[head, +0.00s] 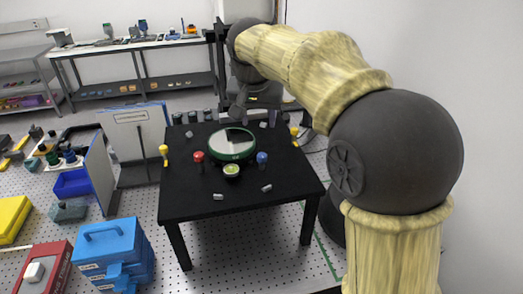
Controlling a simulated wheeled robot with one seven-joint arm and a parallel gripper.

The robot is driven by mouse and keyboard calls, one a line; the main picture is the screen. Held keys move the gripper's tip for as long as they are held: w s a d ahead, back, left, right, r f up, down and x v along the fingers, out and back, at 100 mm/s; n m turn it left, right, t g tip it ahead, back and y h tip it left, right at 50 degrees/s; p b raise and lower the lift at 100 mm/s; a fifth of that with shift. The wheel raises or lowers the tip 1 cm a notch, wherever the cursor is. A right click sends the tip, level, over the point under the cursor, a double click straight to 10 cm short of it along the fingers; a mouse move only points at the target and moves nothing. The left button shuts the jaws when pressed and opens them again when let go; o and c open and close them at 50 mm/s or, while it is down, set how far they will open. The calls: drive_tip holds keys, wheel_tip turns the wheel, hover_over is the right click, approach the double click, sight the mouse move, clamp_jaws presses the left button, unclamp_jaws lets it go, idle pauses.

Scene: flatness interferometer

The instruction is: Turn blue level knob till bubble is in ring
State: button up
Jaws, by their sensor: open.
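The blue level knob (262,158) stands upright at the right front of a round stage with a green rim (232,158) on the black table. A red knob (198,158) stands at its left front. A small round bubble level (231,171) with a pale green face sits at the stage's front edge. The bubble is too small to place against its ring. My gripper (254,115) is dark, open and pointing down above the table's back part, behind the stage. It is apart from the blue knob, and its fingertips are hard to make out.
Yellow knobs (164,151) stand left and right on the black table (195,203). Small grey pieces (266,188) lie near its front. Dark cylinders line its back left. A grey upright panel (134,138) and a blue case (108,250) are left of the table.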

sight(262, 155)
drive_tip(key=shift+r, duration=0.2)
drive_tip(key=shift+a+f, duration=0.1)
drive_tip(key=p+x, duration=0.4)
drive_tip(key=x, duration=1.3)
drive_tip(key=shift+w+f, duration=0.1)
drive_tip(key=shift+w, duration=0.05)
drive_tip(key=c, duration=1)
drive_tip(key=shift+o, duration=0.2)
